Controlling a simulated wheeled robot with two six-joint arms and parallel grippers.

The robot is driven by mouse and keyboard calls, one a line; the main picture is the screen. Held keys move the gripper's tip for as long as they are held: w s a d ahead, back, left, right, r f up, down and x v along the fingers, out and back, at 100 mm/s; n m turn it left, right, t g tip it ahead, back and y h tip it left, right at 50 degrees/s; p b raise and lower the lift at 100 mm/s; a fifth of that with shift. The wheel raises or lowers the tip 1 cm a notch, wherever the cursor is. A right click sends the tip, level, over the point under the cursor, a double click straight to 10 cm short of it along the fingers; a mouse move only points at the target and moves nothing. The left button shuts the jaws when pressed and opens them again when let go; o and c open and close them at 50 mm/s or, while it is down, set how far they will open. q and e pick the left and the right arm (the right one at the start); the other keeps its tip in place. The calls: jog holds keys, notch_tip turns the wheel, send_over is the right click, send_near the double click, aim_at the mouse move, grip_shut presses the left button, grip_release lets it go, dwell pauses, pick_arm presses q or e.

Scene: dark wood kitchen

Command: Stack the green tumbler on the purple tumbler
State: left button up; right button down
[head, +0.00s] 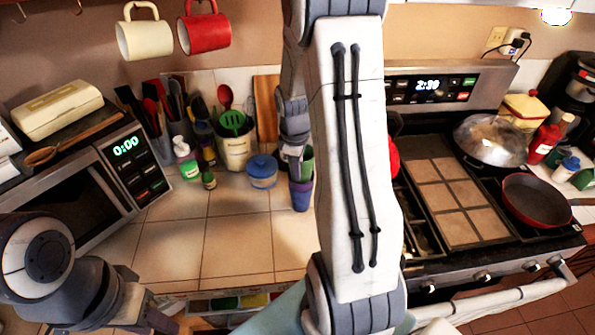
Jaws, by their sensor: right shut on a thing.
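The green tumbler (307,161) is upright at the back of the tiled counter, partly hidden by my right gripper and arm. My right gripper (294,153) is shut on it. The purple tumbler (301,197) stands upright on the counter directly below the green one in the picture. The two look touching or nearly so; I cannot tell whether the green one sits inside the purple one. My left gripper (158,318) is low at the bottom left, far from both tumblers; its fingers are too unclear to tell open from shut.
A blue lidded pot (262,172) stands just left of the purple tumbler, with a utensil crock (235,150) behind it. A microwave (100,185) is at the left, and a stove with a red pan (538,200) at the right. The front counter tiles (225,245) are clear.

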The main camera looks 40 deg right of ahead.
jog(key=shift+f, duration=0.75)
jog(key=shift+s+f+b, duration=0.1)
jog(key=shift+f+b, duration=0.2)
jog(key=shift+f, duration=0.3)
jog(key=c, duration=1)
grip_release()
jog(key=shift+c, duration=0.2)
jog(key=shift+f, duration=0.1)
